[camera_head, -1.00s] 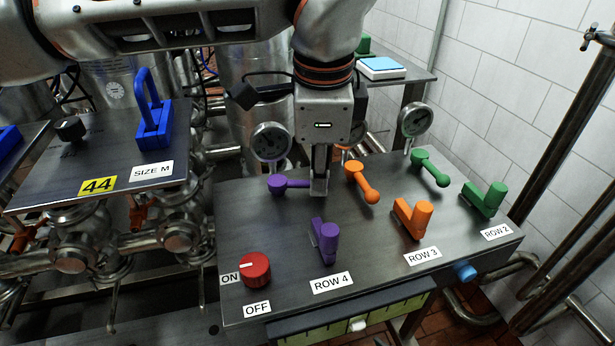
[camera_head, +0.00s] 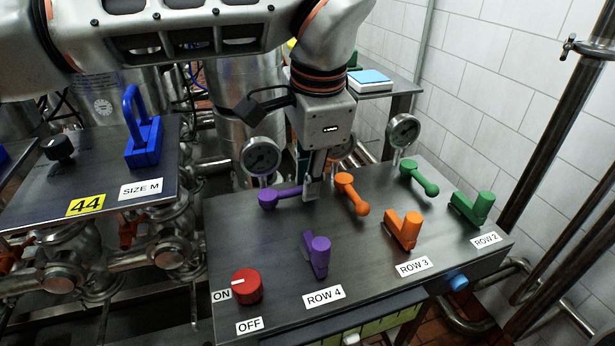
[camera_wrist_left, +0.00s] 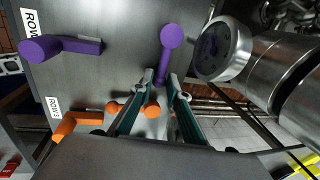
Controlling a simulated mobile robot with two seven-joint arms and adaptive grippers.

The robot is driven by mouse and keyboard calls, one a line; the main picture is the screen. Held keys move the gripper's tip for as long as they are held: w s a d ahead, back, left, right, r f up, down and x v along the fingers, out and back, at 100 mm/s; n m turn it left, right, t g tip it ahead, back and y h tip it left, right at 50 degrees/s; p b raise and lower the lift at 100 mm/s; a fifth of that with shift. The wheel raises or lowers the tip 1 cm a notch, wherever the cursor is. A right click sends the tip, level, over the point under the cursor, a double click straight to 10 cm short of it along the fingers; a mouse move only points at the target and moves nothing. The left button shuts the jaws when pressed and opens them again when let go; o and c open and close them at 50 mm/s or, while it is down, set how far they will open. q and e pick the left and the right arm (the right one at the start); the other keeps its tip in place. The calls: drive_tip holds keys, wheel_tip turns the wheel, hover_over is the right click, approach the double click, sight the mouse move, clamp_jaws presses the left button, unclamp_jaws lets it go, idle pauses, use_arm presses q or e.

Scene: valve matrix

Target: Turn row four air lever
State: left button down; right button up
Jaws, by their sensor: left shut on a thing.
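A purple lever with a round pivot (camera_head: 267,199) lies at the back of the panel behind the ROW 4 label (camera_head: 324,296). Its arm points right and slightly backward. My left gripper (camera_head: 311,190) is shut on the arm's free end from above. In the left wrist view the purple lever (camera_wrist_left: 169,52) runs between the fingertips (camera_wrist_left: 162,78), its round pivot beyond them. A second purple lever (camera_head: 318,250), blocky with a round knob, stands nearer the ROW 4 label. My right gripper is not in view.
An orange lever (camera_head: 353,196) sits close right of my left gripper. Pressure gauges (camera_head: 262,157) stand behind the panel. A red ON/OFF knob (camera_head: 247,287) is at front left. Green levers (camera_head: 419,178) are farther right. The panel's front middle is clear.

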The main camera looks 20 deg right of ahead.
use_arm(q)
drive_tip(key=c, duration=2.1)
unclamp_jaws()
drive_tip(key=shift+r, duration=0.1)
drive_tip(key=shift+c, duration=0.2)
wheel_tip(320, 180, up, 12)
drive_tip(key=s, duration=0.2)
drive_tip(key=shift+s, duration=0.1)
